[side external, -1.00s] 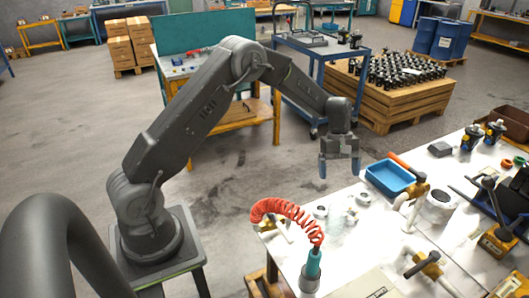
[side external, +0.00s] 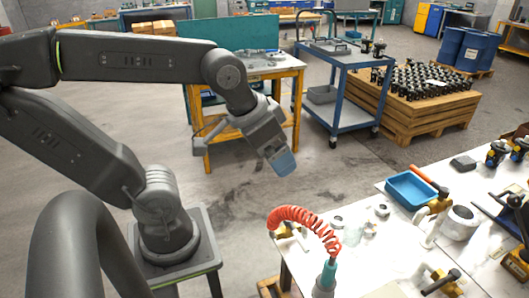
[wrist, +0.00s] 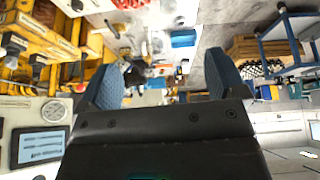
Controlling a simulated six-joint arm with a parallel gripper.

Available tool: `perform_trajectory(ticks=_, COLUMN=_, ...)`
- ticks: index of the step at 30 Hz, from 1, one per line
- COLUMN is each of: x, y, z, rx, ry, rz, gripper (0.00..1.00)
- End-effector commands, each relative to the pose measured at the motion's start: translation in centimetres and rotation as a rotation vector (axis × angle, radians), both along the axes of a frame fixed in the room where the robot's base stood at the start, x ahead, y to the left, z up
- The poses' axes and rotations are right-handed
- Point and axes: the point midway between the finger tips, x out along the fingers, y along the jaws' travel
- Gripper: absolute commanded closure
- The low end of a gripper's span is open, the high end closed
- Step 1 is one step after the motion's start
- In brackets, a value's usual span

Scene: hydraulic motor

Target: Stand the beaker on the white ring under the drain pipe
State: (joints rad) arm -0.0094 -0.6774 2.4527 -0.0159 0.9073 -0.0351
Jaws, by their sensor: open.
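My gripper (side external: 284,163) hangs over the bare floor left of the white table (side external: 365,262), above and away from it. Its blue fingers are apart and empty in the wrist view (wrist: 165,62). I cannot make out the beaker with certainty; several small clear or pale pieces stand near the table's back-left edge. A white pipe (side external: 431,233) with a brass-coloured fitting stands on the table at the right. A thick white round part (side external: 461,218) is beside it. I cannot tell which piece is the white ring under the drain pipe.
A red coiled hose (side external: 303,216) with a teal nozzle (side external: 327,275) rises at the table's front left. A blue tray (side external: 410,187) lies at the table's back edge. A blue cart (side external: 345,85) and a wooden crate (side external: 415,115) stand behind. The floor below my gripper is clear.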

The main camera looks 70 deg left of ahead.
Motion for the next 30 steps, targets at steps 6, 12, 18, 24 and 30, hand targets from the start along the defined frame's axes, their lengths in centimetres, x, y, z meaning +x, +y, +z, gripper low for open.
perform_trajectory(ticks=6, x=-1.4, y=0.0, z=-0.4, rx=0.034, ry=-0.033, rz=-0.047, gripper=0.06)
perform_trajectory(ticks=12, x=-1.4, y=0.0, z=-0.4, rx=0.033, ry=-0.033, rz=-0.046, gripper=0.06)
perform_trajectory(ticks=18, x=-1.3, y=0.0, z=-0.4, rx=0.036, ry=-0.03, rz=-0.048, gripper=0.06)
perform_trajectory(ticks=24, x=0.8, y=0.3, z=-0.4, rx=0.127, ry=0.054, rz=-0.139, gripper=0.06)
perform_trajectory(ticks=30, x=5.8, y=0.6, z=-1.6, rx=0.327, ry=0.224, rz=-0.343, gripper=0.06)
